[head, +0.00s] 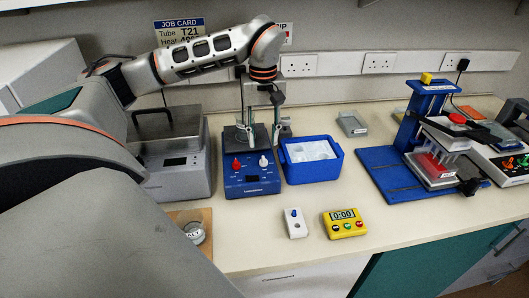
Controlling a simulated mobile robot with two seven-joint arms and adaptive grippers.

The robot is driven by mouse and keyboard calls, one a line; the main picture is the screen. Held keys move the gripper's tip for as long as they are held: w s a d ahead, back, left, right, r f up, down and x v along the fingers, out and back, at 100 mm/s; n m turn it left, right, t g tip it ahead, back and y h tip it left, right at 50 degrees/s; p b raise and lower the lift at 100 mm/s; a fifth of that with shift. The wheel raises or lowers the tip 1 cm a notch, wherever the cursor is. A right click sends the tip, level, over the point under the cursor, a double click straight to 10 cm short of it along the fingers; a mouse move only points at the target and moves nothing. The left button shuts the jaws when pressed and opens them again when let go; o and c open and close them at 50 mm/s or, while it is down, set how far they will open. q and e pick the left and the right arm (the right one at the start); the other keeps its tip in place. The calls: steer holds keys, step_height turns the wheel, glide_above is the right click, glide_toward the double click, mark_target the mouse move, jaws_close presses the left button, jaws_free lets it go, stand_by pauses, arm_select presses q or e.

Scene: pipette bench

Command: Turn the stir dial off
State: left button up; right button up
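The blue stirrer (252,188) stands on the bench left of centre, with a dark top plate. Its front has a red dial (236,164) on the left and a white dial (263,161) on the right. The labels are too small to tell which is the stir dial. My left gripper (262,126) points down above the back of the stirrer, above and behind the dials. Its fingers are apart and I see nothing gripped. A clear vessel, hard to make out, shows at the plate. My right gripper is not in view.
A white switch box (295,223) and yellow timer (344,224) lie in front. A blue stand (390,172) is farther right.

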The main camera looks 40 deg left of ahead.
mark_target(264, 158)
arm_select(q)
steer(key=shift+f, duration=3.45)
